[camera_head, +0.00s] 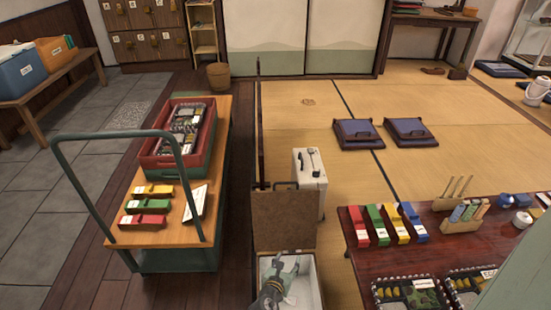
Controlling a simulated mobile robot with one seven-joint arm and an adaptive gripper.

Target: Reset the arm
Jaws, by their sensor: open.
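A large pale green shape (522,280) cuts into the lower right corner close to the camera. I cannot tell what it is. It hides part of the low red-brown table (425,262).
A wooden-topped cart (178,236) with a green handle carries a red crate (144,148) at left. An open case (284,215) stands at bottom centre, a white case (312,194) behind it. Lunch boxes (412,290) are on the table. Tatami (440,100) is mostly clear beyond.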

